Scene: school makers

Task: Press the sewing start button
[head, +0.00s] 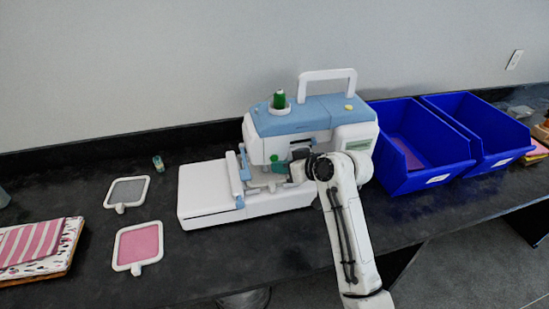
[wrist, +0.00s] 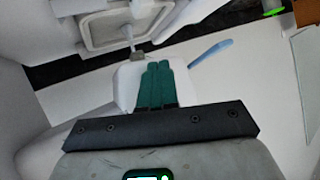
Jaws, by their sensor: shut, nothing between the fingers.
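The sewing machine (head: 300,118) is white with a blue top and stands on the dark bench in the middle of the head view. In the wrist view the fingertips lie over a white part; contact cannot be told.
A green thread spool (head: 279,99) stands on the machine. Two blue bins (head: 420,178) (head: 502,160) stand to its right. A grey hoop (head: 113,206) and a pink hoop (head: 117,262) lie on the bench at left, near folded fabrics (head: 30,245).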

